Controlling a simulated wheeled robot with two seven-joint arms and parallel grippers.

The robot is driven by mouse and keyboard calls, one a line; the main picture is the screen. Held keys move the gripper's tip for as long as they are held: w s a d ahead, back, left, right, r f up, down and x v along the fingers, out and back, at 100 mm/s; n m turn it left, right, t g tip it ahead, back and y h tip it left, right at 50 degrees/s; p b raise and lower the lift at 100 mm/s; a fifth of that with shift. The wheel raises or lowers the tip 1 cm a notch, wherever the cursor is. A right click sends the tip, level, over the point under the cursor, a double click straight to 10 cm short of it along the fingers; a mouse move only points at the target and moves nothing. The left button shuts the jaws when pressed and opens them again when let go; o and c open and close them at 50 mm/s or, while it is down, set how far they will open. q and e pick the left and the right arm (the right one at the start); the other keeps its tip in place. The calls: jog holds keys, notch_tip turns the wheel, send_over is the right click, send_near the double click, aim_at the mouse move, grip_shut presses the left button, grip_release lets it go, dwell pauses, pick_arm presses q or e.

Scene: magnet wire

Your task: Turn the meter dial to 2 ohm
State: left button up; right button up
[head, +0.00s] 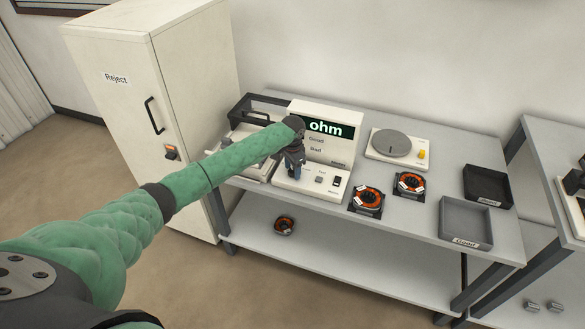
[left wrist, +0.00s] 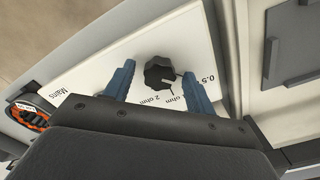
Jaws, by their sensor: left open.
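The meter (head: 325,145) is a white box with a dark display reading "ohm" and a sloped front panel, on the grey table. Its dial (left wrist: 160,73), a black lobed knob, shows in the left wrist view, with "0.5" and "2 ohm" printed beside it. A small light mark on the knob seems to face the 0.5 side; I cannot tell exactly. My left gripper (head: 292,172) is over the panel's left part and hides the dial in the head view. Its blue fingers (left wrist: 159,84) are open, one on each side of the dial, with gaps. My right gripper is not in view.
Two orange-wound coils (head: 367,199) (head: 409,183) lie right of the meter, with a round grey plate (head: 391,144) behind. Dark and grey trays (head: 465,221) stand farther right. A white "Reject" cabinet (head: 115,120) stands left. Another coil (head: 284,226) lies on the lower shelf.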

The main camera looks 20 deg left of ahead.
pick_arm(q)
jog(key=shift+c, duration=0.3)
jog(key=c, duration=0.9)
